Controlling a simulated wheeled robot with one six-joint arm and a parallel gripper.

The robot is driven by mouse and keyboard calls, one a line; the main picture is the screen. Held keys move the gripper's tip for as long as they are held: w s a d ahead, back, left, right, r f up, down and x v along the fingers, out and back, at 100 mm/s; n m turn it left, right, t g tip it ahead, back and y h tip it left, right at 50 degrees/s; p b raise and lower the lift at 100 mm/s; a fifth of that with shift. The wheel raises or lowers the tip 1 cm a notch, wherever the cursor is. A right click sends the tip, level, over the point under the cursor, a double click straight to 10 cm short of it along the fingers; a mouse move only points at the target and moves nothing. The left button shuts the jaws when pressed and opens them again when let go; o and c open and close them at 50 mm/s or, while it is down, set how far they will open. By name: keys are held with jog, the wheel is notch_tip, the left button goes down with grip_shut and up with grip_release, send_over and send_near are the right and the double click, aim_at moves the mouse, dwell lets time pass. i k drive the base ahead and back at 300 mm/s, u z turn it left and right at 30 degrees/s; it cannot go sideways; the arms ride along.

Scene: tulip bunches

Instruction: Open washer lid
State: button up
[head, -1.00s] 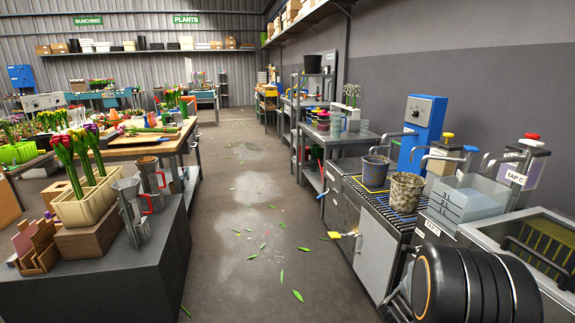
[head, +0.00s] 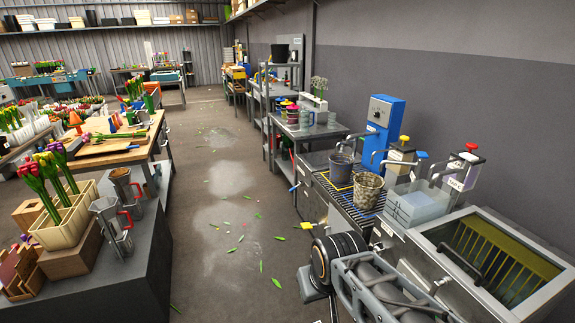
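The washer (head: 446,284) appears to be the grey metal unit at the lower right. Its top has a wide metal frame around an opening with yellow slats and a dark inside. A dark bar handle (head: 464,264) crosses the near side of the opening. I cannot tell whether a see-through lid covers the opening; no raised lid shows. My arm's black ringed joint and grey link are in front of the washer and hide part of its front. My gripper is not in view, so its state does not show.
A clear water tank (head: 417,205), taps (head: 462,170), a patterned bucket (head: 367,191) and a dark bucket (head: 341,167) stand beside the washer on the counter. A bench with tulips and metal jugs (head: 112,226) is at left.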

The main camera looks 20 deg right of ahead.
aim_at(521, 313)
jog(key=z, duration=2)
jog(key=k, duration=0.3)
jog(key=u, duration=0.7)
jog(key=i, duration=1)
jog(key=z, duration=0.55)
